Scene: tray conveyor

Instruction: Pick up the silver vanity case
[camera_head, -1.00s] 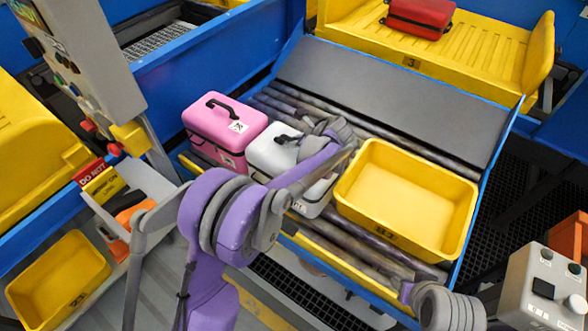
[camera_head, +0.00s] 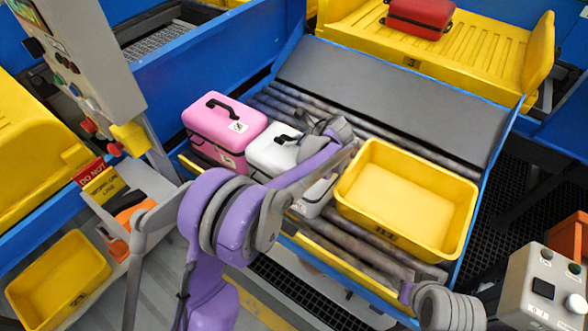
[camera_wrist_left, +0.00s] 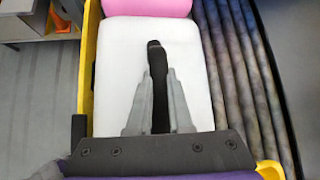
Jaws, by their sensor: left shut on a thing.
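The silver vanity case (camera_head: 264,151) looks white to light grey and sits on the rollers between a pink case and a yellow tray. My left arm covers much of it in the head view. In the left wrist view the case's pale lid (camera_wrist_left: 120,60) fills the middle, with a black handle (camera_wrist_left: 155,57) standing on it. My left gripper (camera_wrist_left: 158,85) is over the lid, its two grey fingers shut on the handle from both sides. The fingertips are hidden behind the wrist in the head view. My right gripper is out of view.
A pink case (camera_head: 225,122) stands close on the left of the silver one. An empty yellow tray (camera_head: 455,235) stands close on its right. A red case (camera_head: 420,16) lies on a yellow carrier behind. Bare rollers (camera_head: 345,250) run along the front.

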